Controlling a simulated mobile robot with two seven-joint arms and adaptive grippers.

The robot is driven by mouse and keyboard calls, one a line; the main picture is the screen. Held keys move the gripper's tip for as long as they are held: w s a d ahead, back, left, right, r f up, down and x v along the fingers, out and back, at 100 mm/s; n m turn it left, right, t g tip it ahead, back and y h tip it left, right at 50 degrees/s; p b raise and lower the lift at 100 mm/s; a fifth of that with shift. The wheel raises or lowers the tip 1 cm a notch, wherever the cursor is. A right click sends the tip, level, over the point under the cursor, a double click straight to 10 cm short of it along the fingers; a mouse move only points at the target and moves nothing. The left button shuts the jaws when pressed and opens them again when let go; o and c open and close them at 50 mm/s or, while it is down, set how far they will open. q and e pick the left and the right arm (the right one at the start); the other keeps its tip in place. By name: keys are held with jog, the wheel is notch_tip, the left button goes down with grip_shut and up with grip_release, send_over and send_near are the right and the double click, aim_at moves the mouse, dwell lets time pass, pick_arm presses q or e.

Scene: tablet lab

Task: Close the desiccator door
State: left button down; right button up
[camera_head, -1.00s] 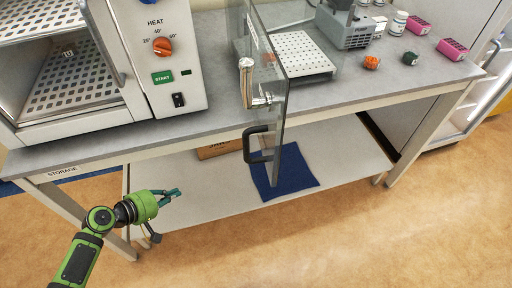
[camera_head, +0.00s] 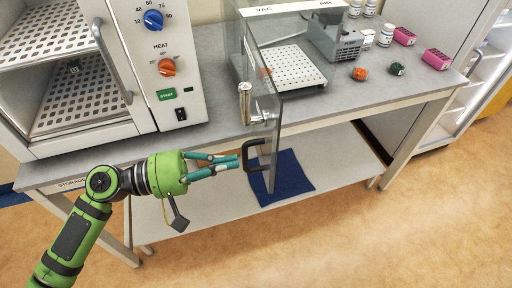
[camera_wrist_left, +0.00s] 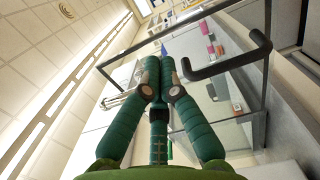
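The desiccator is a clear box on the bench with a white top strip (camera_head: 290,8) marked VAC and AIR. Its glass door (camera_head: 262,95) stands open, swung out past the bench's front edge. A black bracket handle (camera_head: 249,153) is on the door's lower part. My left gripper (camera_head: 238,163) is just left of the handle, its fingertips very close to it; contact cannot be told. In the left wrist view the fingers (camera_wrist_left: 157,75) are drawn together with nothing between them, and the handle (camera_wrist_left: 228,62) is to their right. My right gripper is out of view.
An oven (camera_head: 140,60) with knobs stands on the bench at left. A perforated plate (camera_head: 285,65) lies behind the door. A grey pump (camera_head: 335,40), bottles and pink boxes are at the back right. A blue mat (camera_head: 290,180) lies on the lower shelf.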

aim_at(271, 156)
pick_arm(q)
jog(key=p+x, duration=0.2)
jog(key=x, duration=0.2)
jog(key=shift+w+d+r, duration=0.1)
jog(key=shift+d+r, duration=0.05)
jog(key=shift+d, duration=0.15)
jog(key=shift+w+d+f, duration=0.15)
jog(key=shift+d+f, duration=0.05)
jog(key=shift+d, duration=0.45)
jog(key=shift+d+p, duration=0.1)
jog(key=shift+p, duration=0.2)
